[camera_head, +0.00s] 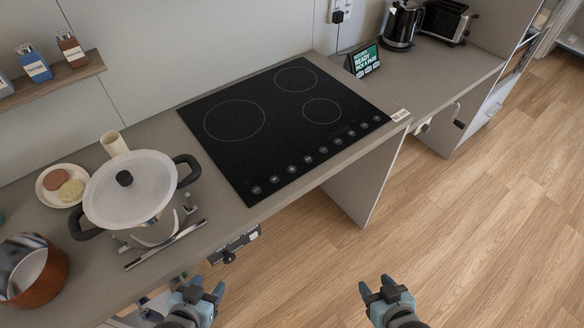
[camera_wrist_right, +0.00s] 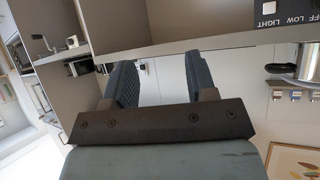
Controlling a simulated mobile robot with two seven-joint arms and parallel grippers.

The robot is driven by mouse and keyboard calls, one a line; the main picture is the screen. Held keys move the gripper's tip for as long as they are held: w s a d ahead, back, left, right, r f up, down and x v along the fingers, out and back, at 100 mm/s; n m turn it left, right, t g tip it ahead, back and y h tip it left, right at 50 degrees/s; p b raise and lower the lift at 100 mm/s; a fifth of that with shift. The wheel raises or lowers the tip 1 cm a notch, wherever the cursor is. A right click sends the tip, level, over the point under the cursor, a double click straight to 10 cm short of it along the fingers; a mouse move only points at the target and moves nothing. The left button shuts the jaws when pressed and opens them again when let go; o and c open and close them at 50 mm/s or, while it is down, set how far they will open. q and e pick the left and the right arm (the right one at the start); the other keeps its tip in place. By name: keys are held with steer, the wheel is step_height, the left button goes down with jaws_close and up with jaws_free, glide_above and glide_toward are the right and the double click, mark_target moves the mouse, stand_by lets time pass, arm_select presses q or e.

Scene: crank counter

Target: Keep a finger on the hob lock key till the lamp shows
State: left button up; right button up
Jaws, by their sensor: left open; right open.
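The black glass hob (camera_head: 280,118) is set in the grey counter, with several round touch keys (camera_head: 308,159) in a row along its front edge. I cannot tell which key is the lock key, and no lit lamp shows on the hob. My left gripper (camera_head: 206,287) is open and empty, low in front of the counter below the pot. My right gripper (camera_head: 384,288) is open and empty over the floor, in front of and below the hob. In the right wrist view its two dark fingers (camera_wrist_right: 133,82) are apart with nothing between them.
A lidded pot (camera_head: 130,190) with black handles stands left of the hob, beside a plate (camera_head: 45,186) and a copper pan (camera_head: 30,270). A small display (camera_head: 363,61), kettle (camera_head: 402,25) and toaster (camera_head: 446,20) stand at the back right. The wooden floor (camera_head: 480,220) at right is clear.

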steer(key=shift+c, duration=0.5)
jaws_close()
steer(key=shift+s, duration=0.1)
stand_by(1.0)
